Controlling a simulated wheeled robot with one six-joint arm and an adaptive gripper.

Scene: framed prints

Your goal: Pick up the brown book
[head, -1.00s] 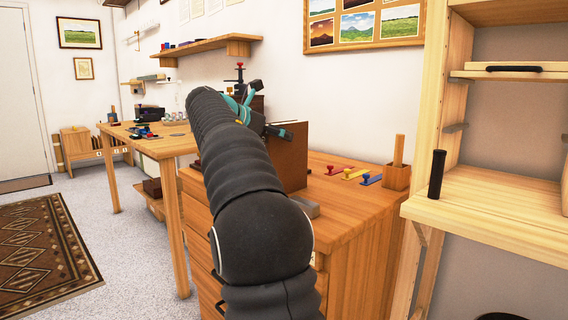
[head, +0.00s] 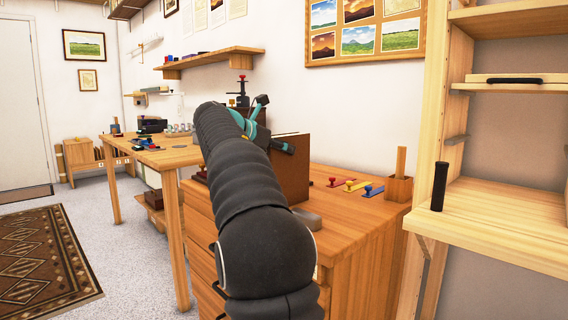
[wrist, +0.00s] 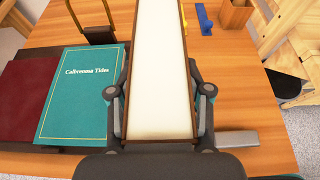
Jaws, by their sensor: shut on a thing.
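The brown book (head: 294,168) stands upright on or just above the wooden cabinet top; my arm hides part of its lower edge, so I cannot tell whether it touches. In the wrist view the book (wrist: 159,50) shows its pale page block between thin brown covers. My gripper (wrist: 160,97) has one finger against each cover and is shut on the book.
A teal book (wrist: 78,95) lies over a dark red one (wrist: 25,95), left of the brown book. A grey block (wrist: 238,138) lies close on the right. Red, yellow and blue handled pieces (head: 353,186) and a wooden holder (head: 398,188) stand further right. A shelf unit (head: 490,205) borders the right.

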